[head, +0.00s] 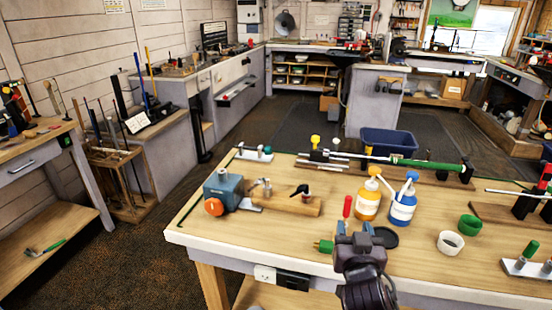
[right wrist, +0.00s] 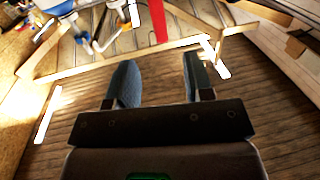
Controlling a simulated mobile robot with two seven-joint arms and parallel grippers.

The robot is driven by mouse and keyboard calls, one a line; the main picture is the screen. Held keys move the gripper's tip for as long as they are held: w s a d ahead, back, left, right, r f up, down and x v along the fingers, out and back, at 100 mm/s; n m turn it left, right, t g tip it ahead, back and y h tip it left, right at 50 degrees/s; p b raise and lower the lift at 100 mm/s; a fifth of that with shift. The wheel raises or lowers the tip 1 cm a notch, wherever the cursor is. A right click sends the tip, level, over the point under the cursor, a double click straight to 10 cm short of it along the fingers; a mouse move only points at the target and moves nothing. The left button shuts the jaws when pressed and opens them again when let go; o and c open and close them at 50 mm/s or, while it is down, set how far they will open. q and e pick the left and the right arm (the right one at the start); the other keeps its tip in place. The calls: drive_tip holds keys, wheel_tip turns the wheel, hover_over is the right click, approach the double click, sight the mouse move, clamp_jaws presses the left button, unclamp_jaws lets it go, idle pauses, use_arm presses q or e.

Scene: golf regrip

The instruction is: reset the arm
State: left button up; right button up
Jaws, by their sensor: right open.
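My right gripper (head: 366,229) shows in the head view over the front edge of the wooden workbench (head: 290,232), with its arm coming in from the bottom. In the right wrist view its two dark blue-grey fingers (right wrist: 158,80) are apart, and nothing is between them. A red-handled tool (head: 347,206) stands just beyond the gripper in the head view; a red shaft also shows past the fingers in the right wrist view (right wrist: 158,20). My left gripper is in neither view.
An orange-labelled bottle (head: 367,202) and a blue-labelled bottle (head: 402,208) stand close beyond the gripper. A white cup (head: 450,242) and a green cup (head: 469,225) are to the right. A vise (head: 222,188) sits at the left. A club with a green grip (head: 430,165) lies along the back.

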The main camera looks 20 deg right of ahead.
drive_tip(key=s+f+n+g+y, duration=0.1)
drive_tip(key=s+f+g+y, duration=0.1)
drive_tip(key=s+f+g, duration=0.45)
drive_tip(key=s+a+f+n+g+y, duration=0.1)
drive_tip(key=s+f+n+g+y, duration=0.15)
drive_tip(key=s, duration=0.65)
drive_tip(key=s+f+n+g+y, duration=0.1)
drive_tip(key=s+f+g, duration=0.35)
drive_tip(key=s, duration=0.35)
drive_tip(key=w+f+t, duration=0.7)
drive_tip(key=f+t, duration=0.1)
drive_tip(key=f, duration=0.2)
drive_tip(key=shift+w+a+f+n+y, duration=0.2)
drive_tip(key=shift+f+n+y, duration=0.05)
drive_tip(key=shift+n+y, duration=0.1)
